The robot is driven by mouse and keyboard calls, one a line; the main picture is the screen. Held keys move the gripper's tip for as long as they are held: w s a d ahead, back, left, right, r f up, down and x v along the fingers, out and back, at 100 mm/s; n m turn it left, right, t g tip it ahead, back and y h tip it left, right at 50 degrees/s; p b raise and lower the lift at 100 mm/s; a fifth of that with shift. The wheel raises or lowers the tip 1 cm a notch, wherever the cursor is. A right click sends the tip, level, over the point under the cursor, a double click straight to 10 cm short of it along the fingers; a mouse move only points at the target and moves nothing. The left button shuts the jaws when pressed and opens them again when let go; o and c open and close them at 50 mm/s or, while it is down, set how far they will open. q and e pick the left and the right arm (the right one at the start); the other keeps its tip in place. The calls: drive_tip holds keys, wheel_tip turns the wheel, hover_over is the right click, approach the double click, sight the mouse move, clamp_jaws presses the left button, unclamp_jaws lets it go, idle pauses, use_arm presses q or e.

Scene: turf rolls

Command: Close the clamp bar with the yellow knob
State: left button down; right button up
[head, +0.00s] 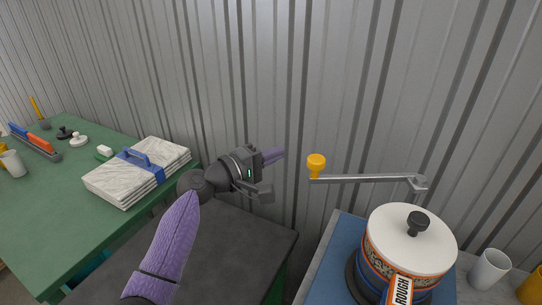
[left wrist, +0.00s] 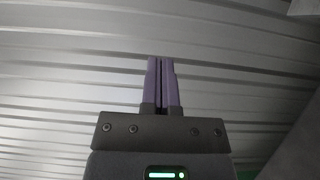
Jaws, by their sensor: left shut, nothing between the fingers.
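The clamp bar (head: 365,178) is a thin grey bar in the head view, raised above and behind a round pot-like drum with a white lid (head: 410,238). Its right end meets a small grey bracket (head: 420,184). The yellow knob (head: 316,165) stands on the bar's free left end. My left gripper (head: 275,154) is shut and empty, a short way left of the knob and apart from it. Its purple fingers (left wrist: 162,84) lie together in the left wrist view, with only the corrugated wall beyond. My right gripper is not in view.
The drum stands on a blue surface (head: 325,265), with a white cup (head: 489,269) and a yellow cup (head: 531,287) at its right. A green table (head: 50,215) at left holds a strapped pale stack (head: 125,184). A corrugated wall (head: 215,80) closes the back.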

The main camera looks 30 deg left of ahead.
use_arm(q)
drive_tip(key=d, duration=0.1)
drive_tip(key=w+d+p, duration=0.1)
drive_tip(key=d, duration=0.3)
drive_tip(key=shift+w+d+p, duration=0.15)
drive_tip(key=shift+w+p, duration=0.15)
drive_tip(key=shift+w, duration=0.05)
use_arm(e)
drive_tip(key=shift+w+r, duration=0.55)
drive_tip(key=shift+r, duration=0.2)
